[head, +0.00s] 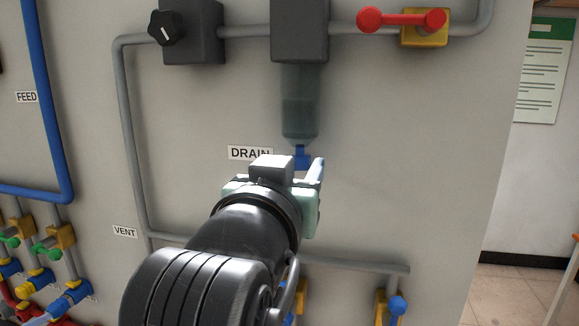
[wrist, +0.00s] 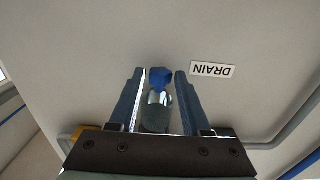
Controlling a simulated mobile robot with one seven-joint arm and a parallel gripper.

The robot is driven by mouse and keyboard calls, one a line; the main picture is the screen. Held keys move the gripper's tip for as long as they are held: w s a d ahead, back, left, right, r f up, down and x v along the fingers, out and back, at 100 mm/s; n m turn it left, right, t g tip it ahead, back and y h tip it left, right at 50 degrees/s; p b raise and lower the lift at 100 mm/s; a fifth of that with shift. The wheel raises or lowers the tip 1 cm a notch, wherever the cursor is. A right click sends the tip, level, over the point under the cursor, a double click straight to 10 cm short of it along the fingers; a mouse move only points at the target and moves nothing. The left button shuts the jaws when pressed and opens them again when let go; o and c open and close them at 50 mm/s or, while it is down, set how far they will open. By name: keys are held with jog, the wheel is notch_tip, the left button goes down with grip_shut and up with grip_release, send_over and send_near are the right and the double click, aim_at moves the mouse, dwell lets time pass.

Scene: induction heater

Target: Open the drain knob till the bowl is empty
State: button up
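The bowl (head: 299,103) is a clear grey-green container under a dark grey block on the panel. Liquid appears to be in its lower part, though the level is hard to read. The blue drain knob (head: 301,154) sits at its bottom, right of the DRAIN label (head: 241,153). My gripper is in front of and just below the knob and partly covers the label. In the wrist view my gripper (wrist: 160,78) is open, with the blue knob (wrist: 159,78) between its two fingertips and visible gaps on both sides. The bowl (wrist: 157,115) shows there between the fingers.
A black rotary knob (head: 166,28) is at upper left and a red handle (head: 401,19) on a yellow valve at upper right. A grey pipe (head: 355,264) runs below my gripper. Several coloured valves stand at lower left.

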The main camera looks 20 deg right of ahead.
grip_shut()
jog(key=shift+d+r, duration=0.1)
jog(key=n+y, duration=0.1)
jog(key=n+t+y, duration=0.1)
jog(key=y, duration=0.1)
jog(key=d+n+t+y, duration=0.1)
jog(key=y, duration=0.1)
jog(key=shift+s+n+p, duration=0.25)
jog(key=shift+n+p, duration=0.15)
jog(key=n+y, duration=0.1)
jog(key=y, duration=0.1)
jog(key=n+y, duration=0.2)
jog(key=d+n+y, duration=0.1)
jog(key=y, duration=0.2)
jog(key=shift+t, duration=0.4)
jog(key=shift+w+d+n+g+y+b, duration=0.15)
jog(key=shift+n+g+y+b, duration=0.2)
jog(key=shift+n+g+y, duration=0.95)
jog(key=shift+w+d+n+g+y+b, duration=0.2)
jog(key=shift+n+g+y, duration=0.45)
jog(key=shift+n+y, duration=1.35)
jog(key=shift+w+d+n+g+y+b, duration=0.15)
jog(key=shift+n+g+y+b, duration=0.55)
jog(key=shift+y, duration=1.7)
jog(key=shift+n+g, duration=0.35)
jog(key=shift+n, duration=0.05)
